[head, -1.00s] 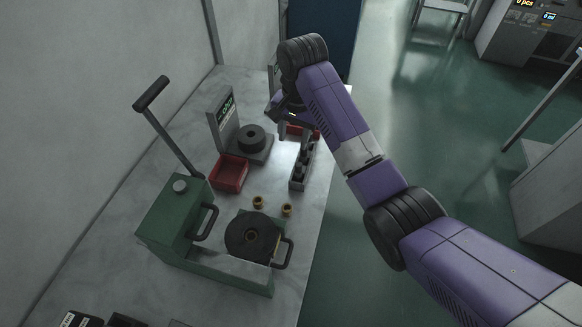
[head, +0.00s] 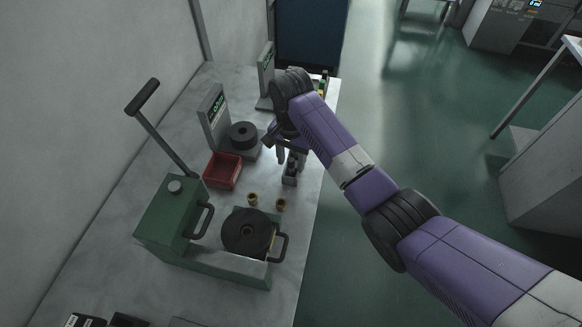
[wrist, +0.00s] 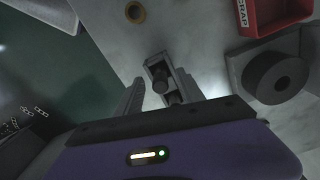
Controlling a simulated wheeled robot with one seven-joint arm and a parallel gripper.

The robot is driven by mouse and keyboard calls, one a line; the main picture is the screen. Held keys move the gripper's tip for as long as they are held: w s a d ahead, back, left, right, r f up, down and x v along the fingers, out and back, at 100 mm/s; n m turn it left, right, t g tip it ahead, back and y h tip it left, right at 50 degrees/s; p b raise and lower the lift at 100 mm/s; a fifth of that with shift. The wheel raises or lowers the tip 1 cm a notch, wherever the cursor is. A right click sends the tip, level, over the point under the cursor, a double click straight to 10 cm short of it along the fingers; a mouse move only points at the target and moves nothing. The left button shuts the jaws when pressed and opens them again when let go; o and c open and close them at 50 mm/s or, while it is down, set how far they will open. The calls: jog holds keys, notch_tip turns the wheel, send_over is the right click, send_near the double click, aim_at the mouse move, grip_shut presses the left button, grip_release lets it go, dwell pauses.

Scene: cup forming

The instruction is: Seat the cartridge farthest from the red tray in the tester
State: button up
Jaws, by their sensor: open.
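A grey rack (head: 290,178) stands on the bench near its right edge, with dark cylinders in it that look like the cartridges. In the wrist view two dark cylinders (wrist: 161,80) show in the rack, between the fingers. My gripper (head: 291,158) is open above the rack, and its fingers (wrist: 160,85) point down at it. I cannot tell whether they touch anything; my arm hides the rack's far part in the head view. The red tray (head: 222,183), marked SCRAP in the wrist view (wrist: 278,22), lies left of the rack. A display unit with a black round fixture (head: 243,133), apparently the tester, stands behind the tray.
A green lever press (head: 170,222) with a black round disc (head: 247,232) stands at the front. Two small brass rings (head: 253,199) lie between it and the rack. A second display unit (head: 267,75) stands farther back. Bench surface right of the press is clear.

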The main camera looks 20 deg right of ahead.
grip_shut()
jog(key=shift+r, duration=0.1)
dwell(0.4)
